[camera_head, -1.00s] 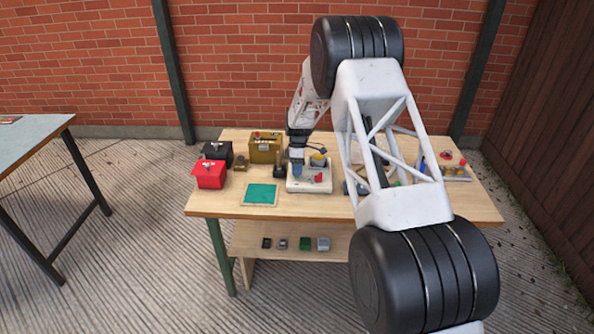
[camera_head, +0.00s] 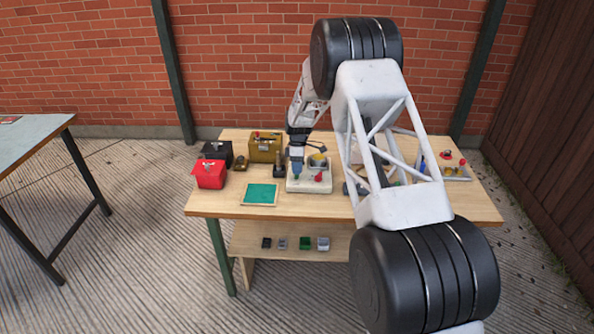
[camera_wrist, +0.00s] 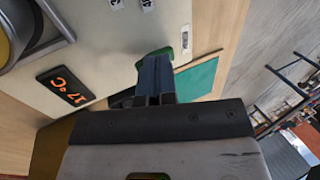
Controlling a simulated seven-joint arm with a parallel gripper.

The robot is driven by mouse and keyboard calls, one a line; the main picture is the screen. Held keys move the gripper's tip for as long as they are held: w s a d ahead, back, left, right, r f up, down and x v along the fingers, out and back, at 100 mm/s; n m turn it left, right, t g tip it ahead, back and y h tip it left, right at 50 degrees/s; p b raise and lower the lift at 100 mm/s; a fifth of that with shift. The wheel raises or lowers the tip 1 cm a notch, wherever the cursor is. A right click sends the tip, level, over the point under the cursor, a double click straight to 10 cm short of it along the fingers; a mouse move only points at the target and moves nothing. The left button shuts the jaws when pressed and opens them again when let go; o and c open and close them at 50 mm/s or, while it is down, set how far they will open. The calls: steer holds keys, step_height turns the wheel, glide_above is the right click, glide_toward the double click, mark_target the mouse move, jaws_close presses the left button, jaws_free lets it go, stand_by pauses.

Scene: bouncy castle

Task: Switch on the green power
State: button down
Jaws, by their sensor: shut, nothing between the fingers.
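A pale control panel (camera_head: 310,188) lies on the workbench, and in the wrist view its face (camera_wrist: 110,45) fills the upper left. A green part (camera_wrist: 186,42), likely the green power switch, shows at the panel's edge beside my gripper's tips. Most of it is hidden behind the fingers. My gripper (camera_wrist: 156,62) is shut and empty, its tips over or against the green part; contact cannot be told. In the head view my gripper (camera_head: 297,172) points down at the panel's left side.
A red knob or lever (camera_head: 318,176) and a round yellow-topped part (camera_head: 317,160) sit on the panel's right. A teal mat (camera_head: 259,194) lies to the left. Red (camera_head: 209,175) and black (camera_head: 217,151) boxes and an olive box (camera_head: 265,147) stand farther left and behind.

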stand_by(0.4)
step_height(320, 180, up, 14)
steer(key=w, duration=0.1)
stand_by(0.6)
steer(key=shift+w, duration=0.1)
steer(key=s+d+r+m+t, duration=0.1)
steer(key=s+d+r+m, duration=0.3)
steer(key=s+r, duration=0.45)
steer(key=s+d+r+m+t, duration=0.1)
steer(key=s+d+r+m, duration=0.1)
steer(key=s+d+r, duration=0.65)
steer(key=s+d+r+m+t, duration=0.1)
steer(key=s+d+r+m, duration=0.2)
steer(key=s+r, duration=0.55)
steer(key=s+d+f+m+t, duration=0.1)
steer(key=s+d+m, duration=0.1)
steer(key=s, duration=1)
steer(key=s+d+f+m+t, duration=0.1)
steer(key=s+d+f+m, duration=0.1)
steer(key=s, duration=1)
steer(key=s+d+f+m+t, duration=0.1)
steer(key=s+d+m, duration=0.3)
steer(key=s, duration=0.9)
steer(key=shift+d+f+m+t, duration=0.15)
steer(key=shift+f+m+t, duration=0.25)
steer(key=shift+f+m, duration=0.3)
